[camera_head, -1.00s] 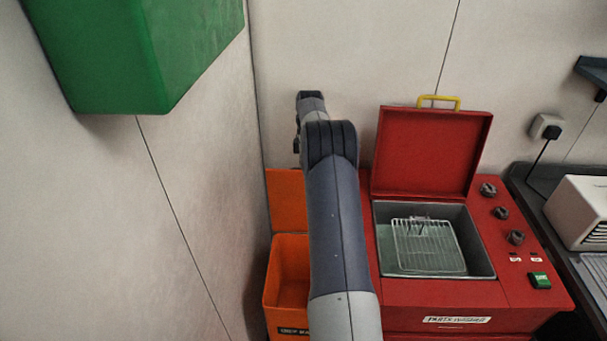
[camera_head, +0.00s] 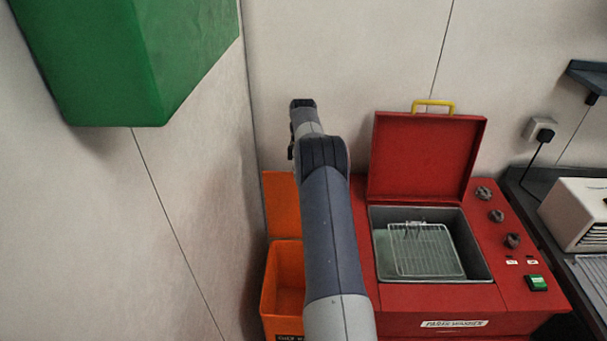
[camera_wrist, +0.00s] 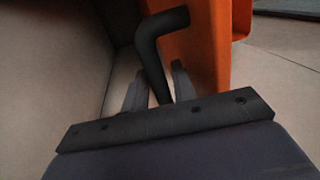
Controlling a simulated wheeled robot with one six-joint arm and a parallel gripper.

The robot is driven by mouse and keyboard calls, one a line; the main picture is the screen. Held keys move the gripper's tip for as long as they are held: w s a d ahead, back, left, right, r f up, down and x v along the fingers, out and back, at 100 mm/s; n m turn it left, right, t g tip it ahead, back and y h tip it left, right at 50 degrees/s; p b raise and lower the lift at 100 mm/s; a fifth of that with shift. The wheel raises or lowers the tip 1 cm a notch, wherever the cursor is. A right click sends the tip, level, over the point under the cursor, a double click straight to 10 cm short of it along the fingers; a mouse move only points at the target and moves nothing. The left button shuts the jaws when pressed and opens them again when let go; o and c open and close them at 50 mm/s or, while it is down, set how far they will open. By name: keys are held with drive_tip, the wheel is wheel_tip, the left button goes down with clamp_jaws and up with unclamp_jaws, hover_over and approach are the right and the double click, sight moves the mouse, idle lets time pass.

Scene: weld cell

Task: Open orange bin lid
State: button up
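The orange bin (camera_head: 269,285) stands in the corner left of the red parts washer, with its open inside showing. Its orange lid (camera_head: 281,200) stands raised at the back against the wall, partly hidden by my arm. In the wrist view an orange panel (camera_wrist: 205,40) of it shows close up, with a black bent handle (camera_wrist: 150,55) beside it. My gripper (camera_wrist: 159,88) has its two grey fingers apart, one on each side of the handle, with gaps showing. In the head view my fingers are hidden behind my arm.
The red parts washer (camera_head: 430,297) stands right of the bin, its red lid (camera_head: 425,155) raised and a wire basket (camera_head: 425,250) inside. A green box (camera_head: 120,60) juts from the left wall. A white unit (camera_head: 575,213) sits on the dark bench at the right.

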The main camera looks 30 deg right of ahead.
drive_tip(key=shift+o, duration=0.9)
drive_tip(key=shift+s+d+r, duration=0.1)
drive_tip(key=shift+r, duration=0.15)
drive_tip(key=a+v, duration=0.1)
drive_tip(key=v, duration=0.6)
drive_tip(key=shift+d+r, duration=0.3)
drive_tip(key=shift+d, duration=0.25)
drive_tip(key=shift+f, duration=0.15)
drive_tip(key=shift+x, duration=3.55)
